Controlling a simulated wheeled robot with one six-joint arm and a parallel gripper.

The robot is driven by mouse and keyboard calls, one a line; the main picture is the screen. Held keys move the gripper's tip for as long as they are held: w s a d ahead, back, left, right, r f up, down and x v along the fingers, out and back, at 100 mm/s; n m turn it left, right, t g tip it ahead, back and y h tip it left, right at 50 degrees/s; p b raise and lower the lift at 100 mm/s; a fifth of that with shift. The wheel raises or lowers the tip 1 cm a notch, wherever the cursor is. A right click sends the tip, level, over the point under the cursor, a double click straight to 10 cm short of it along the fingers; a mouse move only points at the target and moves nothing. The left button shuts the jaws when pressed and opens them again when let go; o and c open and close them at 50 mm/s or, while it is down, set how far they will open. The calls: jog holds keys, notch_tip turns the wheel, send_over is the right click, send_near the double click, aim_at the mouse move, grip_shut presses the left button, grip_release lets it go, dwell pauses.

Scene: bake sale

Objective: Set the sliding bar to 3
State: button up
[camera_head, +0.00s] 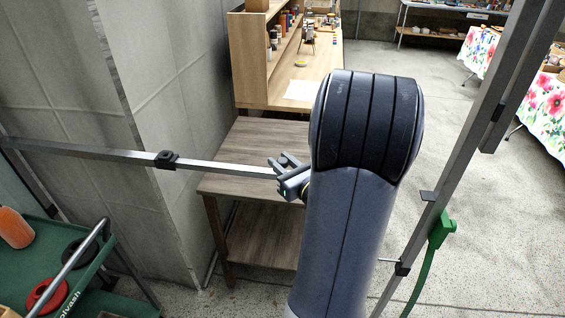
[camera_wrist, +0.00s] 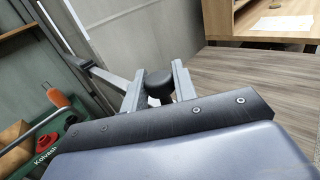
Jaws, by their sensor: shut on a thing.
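The sliding bar (camera_head: 225,168) is a long grey metal rail that runs from the left edge to my gripper, with a black collar (camera_head: 167,160) around it. My gripper (camera_head: 283,166) is at the bar's right end. In the wrist view my gripper (camera_wrist: 159,82) has a round black knob (camera_wrist: 157,94) between its two fingers, and it is shut on this knob. The bar also shows in the wrist view (camera_wrist: 107,80), running off to the upper left from the fingers. No numbers or scale marks can be read in either view. My arm hides part of the area behind it.
A wooden table (camera_head: 250,156) stands behind the bar, beside a grey wall panel (camera_head: 100,110). A green cart (camera_head: 110,285) is at lower left. A slanted metal post (camera_head: 462,140) with a green fitting (camera_head: 441,229) stands at right. Floor is clear beyond my arm.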

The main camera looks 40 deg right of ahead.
grip_shut()
jog(key=shift+s, duration=0.1)
jog(key=s+d+p, duration=0.1)
jog(key=s+d, duration=1.5)
jog(key=s, duration=0.2)
jog(key=shift+s+d, duration=0.25)
jog(key=shift+s, duration=0.1)
jog(key=o, duration=0.7)
grip_release()
jog(key=s, duration=0.3)
jog(key=s+b, duration=0.1)
jog(key=s, duration=0.6)
jog(key=shift+s+a, duration=0.4)
